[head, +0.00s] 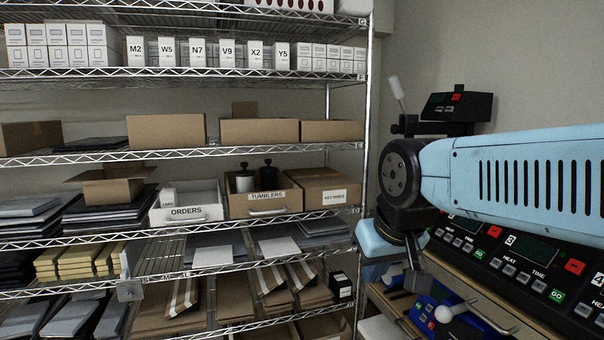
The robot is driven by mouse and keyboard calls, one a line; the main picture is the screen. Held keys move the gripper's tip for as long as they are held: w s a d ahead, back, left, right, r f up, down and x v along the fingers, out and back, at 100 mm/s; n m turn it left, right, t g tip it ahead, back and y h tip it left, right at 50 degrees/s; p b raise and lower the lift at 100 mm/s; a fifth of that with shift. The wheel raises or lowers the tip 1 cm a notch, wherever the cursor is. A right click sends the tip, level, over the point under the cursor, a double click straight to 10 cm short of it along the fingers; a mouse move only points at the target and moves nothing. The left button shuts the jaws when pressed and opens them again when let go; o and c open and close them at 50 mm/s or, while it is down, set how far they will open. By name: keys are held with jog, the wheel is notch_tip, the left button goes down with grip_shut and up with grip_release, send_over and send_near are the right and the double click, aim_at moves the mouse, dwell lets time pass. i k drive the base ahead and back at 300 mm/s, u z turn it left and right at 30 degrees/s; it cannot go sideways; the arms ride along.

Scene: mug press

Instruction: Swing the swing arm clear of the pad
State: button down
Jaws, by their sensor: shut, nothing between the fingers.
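My light-blue arm crosses the right side of the head view. My gripper (416,283) hangs below its black wrist, dark and partly lost against the dark parts behind. It looks shut and empty. Behind my arm stands a press part with a black control box (457,106) and a lever with a white grip (397,93). I cannot make out the swing arm or the pad for certain; my arm hides much of this area.
A row of control panels (520,262) with HEAT, TIME and GO buttons runs along the bench at the right. A wire shelf rack fills the left and middle, with an ORDERS bin (186,216), a TUMBLERS box (264,204) and several other boxes.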

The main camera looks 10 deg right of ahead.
aim_at(411, 126)
jog(key=z, duration=1.1)
jog(key=k, duration=0.75)
jog(key=u, duration=0.45)
jog(key=i, duration=1)
jog(key=u, duration=0.05)
